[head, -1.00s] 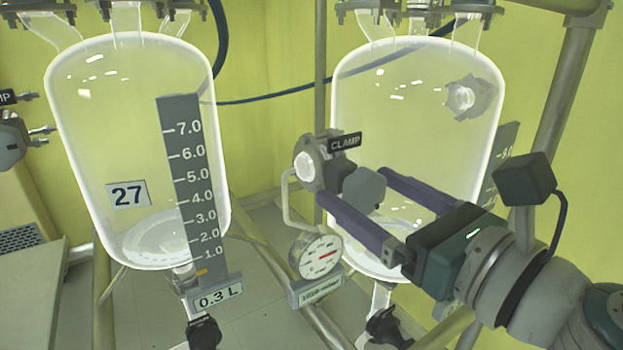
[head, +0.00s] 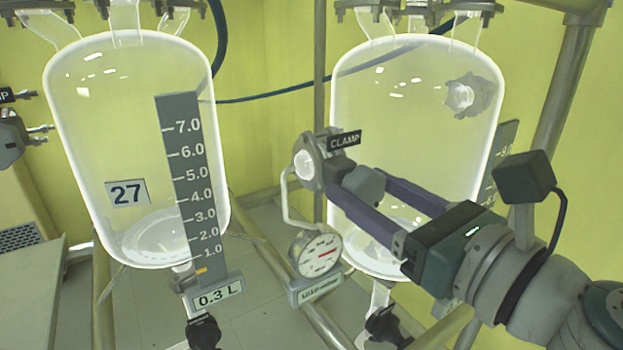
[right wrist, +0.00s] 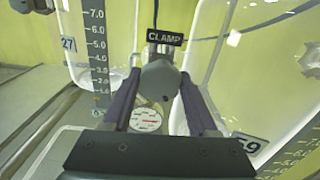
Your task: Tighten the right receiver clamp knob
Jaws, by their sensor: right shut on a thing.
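The receiver clamp (head: 312,163) is a grey metal fitting with a "CLAMP" tag (head: 344,141), in front of the right glass vessel. Its dark grey faceted knob (head: 364,184) faces my right gripper (head: 358,182). The gripper's two purple fingers lie on either side of the knob, shut on it. In the right wrist view the knob (right wrist: 160,80) sits between the fingertips, below the tag. My left gripper is not in view.
The right glass vessel (head: 415,110) stands close behind the fingers. A round dial gauge (head: 318,254) hangs just below the clamp on a bent pipe. The left vessel (head: 110,90), with a level scale (head: 180,150), stands to the left. A metal post (head: 560,90) rises at right.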

